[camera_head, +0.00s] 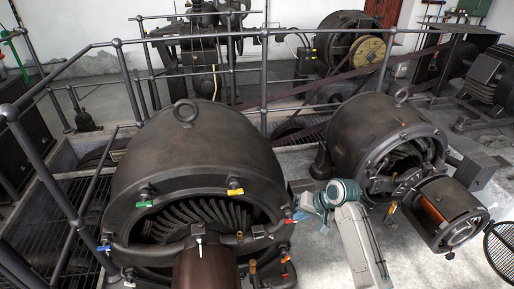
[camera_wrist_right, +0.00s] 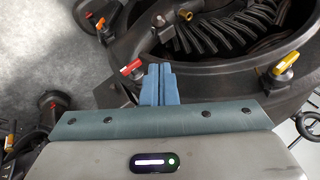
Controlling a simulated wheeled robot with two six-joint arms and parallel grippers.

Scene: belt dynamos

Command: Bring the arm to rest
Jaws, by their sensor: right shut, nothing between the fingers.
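My right arm comes up from the bottom of the head view, its teal wrist bent left. My right gripper (camera_head: 300,215) is beside the right side of the large left dynamo (camera_head: 185,150). In the right wrist view the blue fingers (camera_wrist_right: 160,84) are shut together with nothing between them. Their tips appear close to a red-handled lever (camera_wrist_right: 131,67) on the dynamo's rim; whether they touch it I cannot tell. My left gripper is not in view.
The dynamo's front carries a yellow lever (camera_head: 235,191), a green lever (camera_head: 144,204) and a blue lever (camera_head: 104,248). A second dynamo (camera_head: 375,135) stands at right. Grey railings (camera_head: 263,90) run behind. Pale floor (camera_head: 325,258) shows between the machines.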

